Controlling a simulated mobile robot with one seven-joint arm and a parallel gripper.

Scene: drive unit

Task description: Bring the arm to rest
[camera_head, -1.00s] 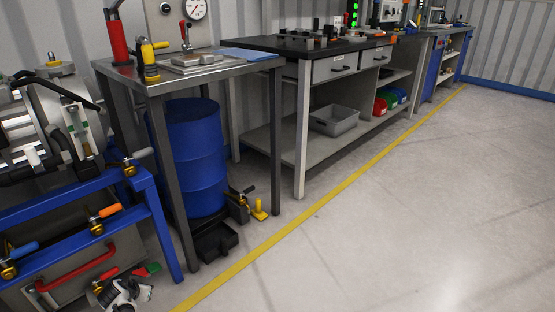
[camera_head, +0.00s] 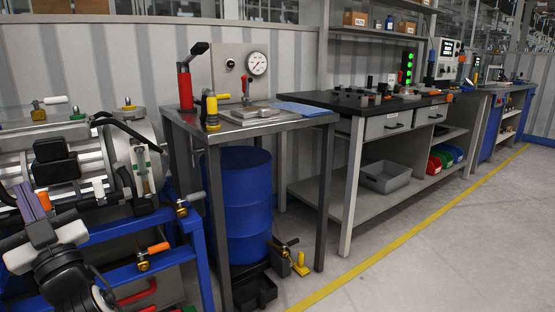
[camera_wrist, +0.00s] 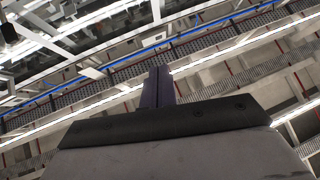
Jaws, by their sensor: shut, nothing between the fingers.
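My gripper (camera_head: 34,203) is at the lower left of the head view, in front of the drive unit (camera_head: 110,160) on its blue frame. Its fingers point upward and lie together, with nothing between them. In the wrist view my gripper (camera_wrist: 158,86) shows its two dark fingers side by side and shut, against the roof structure high above. My white and black arm links are below it in the head view, cut off by the lower edge.
A metal table (camera_head: 262,125) with a red pump, a yellow-handled tool and a gauge stands right of the drive unit. A blue drum (camera_head: 243,205) is under it. A black-topped workbench (camera_head: 350,110) stands farther right. The floor beyond the yellow line (camera_head: 410,235) is clear.

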